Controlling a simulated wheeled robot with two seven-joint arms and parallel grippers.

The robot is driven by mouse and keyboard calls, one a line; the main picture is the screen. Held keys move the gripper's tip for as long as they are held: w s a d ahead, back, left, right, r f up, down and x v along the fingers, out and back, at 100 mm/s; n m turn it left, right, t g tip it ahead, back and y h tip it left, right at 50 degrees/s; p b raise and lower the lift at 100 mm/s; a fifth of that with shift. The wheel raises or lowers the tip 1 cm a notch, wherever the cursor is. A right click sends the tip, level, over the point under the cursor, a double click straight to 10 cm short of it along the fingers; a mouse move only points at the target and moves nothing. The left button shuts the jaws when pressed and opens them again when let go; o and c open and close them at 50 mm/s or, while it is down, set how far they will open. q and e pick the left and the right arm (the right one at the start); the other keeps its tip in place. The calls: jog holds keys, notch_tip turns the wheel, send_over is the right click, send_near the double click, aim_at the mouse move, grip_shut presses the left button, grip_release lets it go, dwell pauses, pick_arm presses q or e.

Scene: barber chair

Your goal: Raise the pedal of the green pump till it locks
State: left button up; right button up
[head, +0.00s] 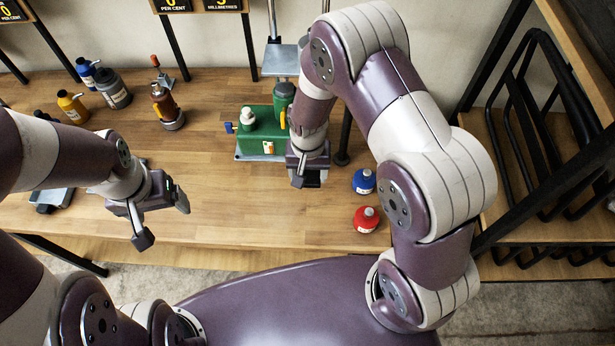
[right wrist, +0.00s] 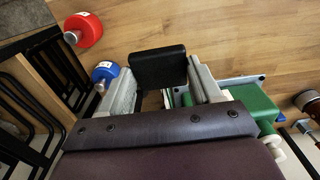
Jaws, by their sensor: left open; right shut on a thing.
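The green pump (head: 262,136) stands on the wooden bench near the middle of the head view, its right side partly behind my right arm. Its green body also shows at the right in the right wrist view (right wrist: 254,104). My right gripper (head: 308,168) is at the pump's near right corner, shut on a black pad, apparently the pedal (right wrist: 158,67), which sits between its fingers. Whether the pedal is locked cannot be told. My left gripper (head: 163,219) is open and empty over the bench's front left, well apart from the pump.
Several other bottles stand at the back left. A black metal rack (head: 530,130) is at the right. The bench between my grippers is clear.

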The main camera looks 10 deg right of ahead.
jog(key=shift+w+r, duration=0.4)
jog(key=shift+r, duration=0.2)
pick_arm(q)
jog(key=shift+s+r, duration=0.15)
jog(key=shift+s, duration=0.05)
pick_arm(e)
jog(key=o, duration=1.2)
jog(key=shift+f, duration=0.1)
jog(key=o, duration=0.3)
jog(key=shift+d, duration=0.1)
jog(key=shift+w+d+f, duration=0.1)
jog(key=shift+w+f, duration=0.15)
jog(key=shift+w, duration=0.05)
jog(key=shift+s+r+b, duration=0.1)
jog(key=shift+r+b, duration=0.2)
pick_arm(q)
jog(key=f+b, duration=0.3)
jog(key=f, duration=0.1)
jog(key=shift+w+d+f+b, duration=0.1)
jog(key=shift+w+d+b, duration=0.05)
jog(key=shift+w+b, duration=0.2)
pick_arm(e)
notch_tip(320, 180, up, 12)
jog(key=shift+r, duration=0.1)
